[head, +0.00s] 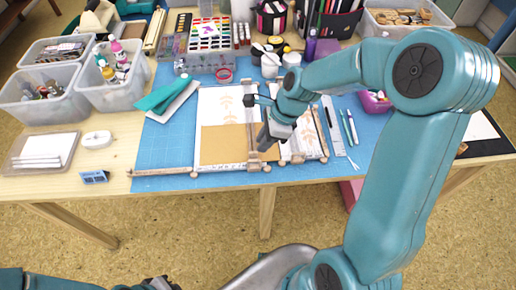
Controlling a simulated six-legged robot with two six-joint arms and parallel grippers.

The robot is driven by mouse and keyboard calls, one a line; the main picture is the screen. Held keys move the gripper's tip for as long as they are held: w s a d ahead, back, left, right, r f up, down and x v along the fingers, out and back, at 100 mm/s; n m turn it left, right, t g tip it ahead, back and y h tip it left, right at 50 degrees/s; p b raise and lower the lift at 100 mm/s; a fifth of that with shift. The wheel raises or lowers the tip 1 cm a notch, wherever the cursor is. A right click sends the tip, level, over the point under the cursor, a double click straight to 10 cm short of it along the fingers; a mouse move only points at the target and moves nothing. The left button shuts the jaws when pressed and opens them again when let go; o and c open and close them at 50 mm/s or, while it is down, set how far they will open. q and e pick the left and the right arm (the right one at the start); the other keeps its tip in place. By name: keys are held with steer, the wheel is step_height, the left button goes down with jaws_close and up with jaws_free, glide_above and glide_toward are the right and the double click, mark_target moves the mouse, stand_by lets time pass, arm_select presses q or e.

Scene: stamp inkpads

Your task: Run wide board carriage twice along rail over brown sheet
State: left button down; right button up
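The brown sheet (220,150) lies on the blue mat (165,150), below a white sheet with pale leaf prints (215,103). A wooden rail (225,167) runs along their front edge. The upright wooden board carriage (251,130) stands across the sheets at the brown sheet's right edge, its foot at the rail. My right gripper (268,138) points down right beside the carriage; its fingers are mostly hidden, so I cannot tell whether it grips the carriage. My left gripper (155,284) is only partly in view at the bottom edge, away from the table.
Another patterned sheet (298,140) lies right of the carriage, beside a metal ruler (333,125) and pens. A teal stapler-like tool (165,95) lies on the mat at left. Clear bins (40,98) and a paint set fill the back and left. The front table strip is mostly clear.

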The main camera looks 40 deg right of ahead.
mark_target(255, 152)
steer(key=x, duration=0.4)
steer(key=shift+w+a+f, duration=0.1)
steer(key=shift+w+f, duration=0.05)
steer(key=shift+f, duration=0.15)
steer(key=shift+w+f, duration=0.1)
steer(key=shift+f, duration=0.1)
steer(key=shift+r, duration=0.1)
jaws_close()
stand_by(0.9)
